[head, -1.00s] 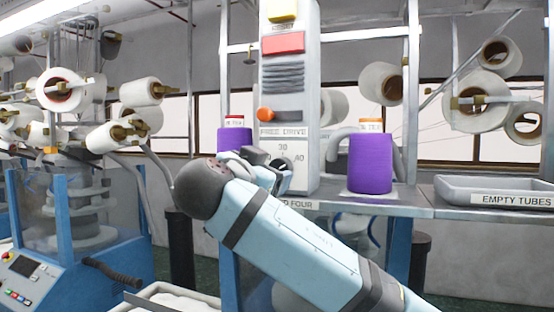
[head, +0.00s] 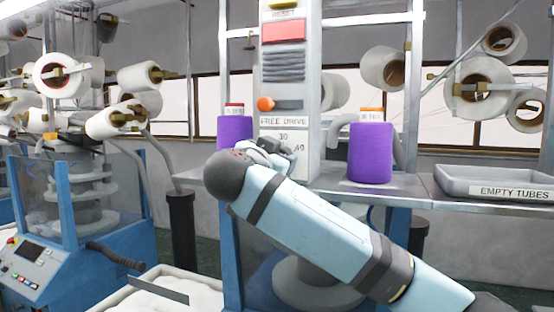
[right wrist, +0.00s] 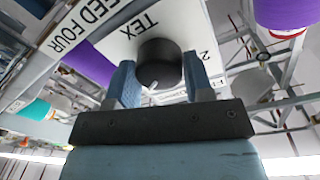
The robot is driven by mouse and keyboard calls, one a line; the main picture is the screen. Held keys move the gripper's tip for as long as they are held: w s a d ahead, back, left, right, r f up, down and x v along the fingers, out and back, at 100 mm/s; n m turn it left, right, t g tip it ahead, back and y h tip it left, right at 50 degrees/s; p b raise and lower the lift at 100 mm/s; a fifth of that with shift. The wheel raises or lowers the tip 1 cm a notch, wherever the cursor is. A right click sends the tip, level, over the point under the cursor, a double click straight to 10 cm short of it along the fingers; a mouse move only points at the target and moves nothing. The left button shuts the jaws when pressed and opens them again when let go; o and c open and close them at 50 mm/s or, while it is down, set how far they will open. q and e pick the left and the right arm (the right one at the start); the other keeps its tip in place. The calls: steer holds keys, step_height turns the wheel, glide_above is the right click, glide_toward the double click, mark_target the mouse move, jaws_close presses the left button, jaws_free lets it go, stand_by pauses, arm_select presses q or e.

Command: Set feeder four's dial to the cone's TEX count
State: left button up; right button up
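Feeder four's dial (right wrist: 158,62) is a dark round knob on a white plate marked TEX in the right wrist view, with a small white mark near its lower edge. My right gripper (right wrist: 160,72) has one finger on each side of the knob, and both look to touch it. In the head view my right gripper (head: 276,152) hides the dial; the numbers 30 and 40 show partly around it. Two purple cones stand on the shelf: one left (head: 235,132) of the panel, one right (head: 370,153). Their tube labels are too small to read. My left gripper is out of view.
The white control panel (head: 290,92) has a red plate and an orange-knobbed FREE DRIVE lever (head: 266,104). A grey EMPTY TUBES tray (head: 470,176) sits at the shelf's right. A blue machine (head: 30,240) stands left, a white-filled bin (head: 165,292) below.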

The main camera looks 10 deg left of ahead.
arm_select(q)
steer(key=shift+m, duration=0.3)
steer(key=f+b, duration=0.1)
steer(key=b, duration=0.1)
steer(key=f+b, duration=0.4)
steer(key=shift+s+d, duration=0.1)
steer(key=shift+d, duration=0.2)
arm_select(e)
steer(key=n, duration=1.2)
steer(key=n+t+y, duration=0.1)
steer(key=n, duration=1.1)
steer(key=shift+f+n+y, duration=0.1)
steer(key=shift+n+y, duration=0.2)
steer(key=shift+n, duration=0.1)
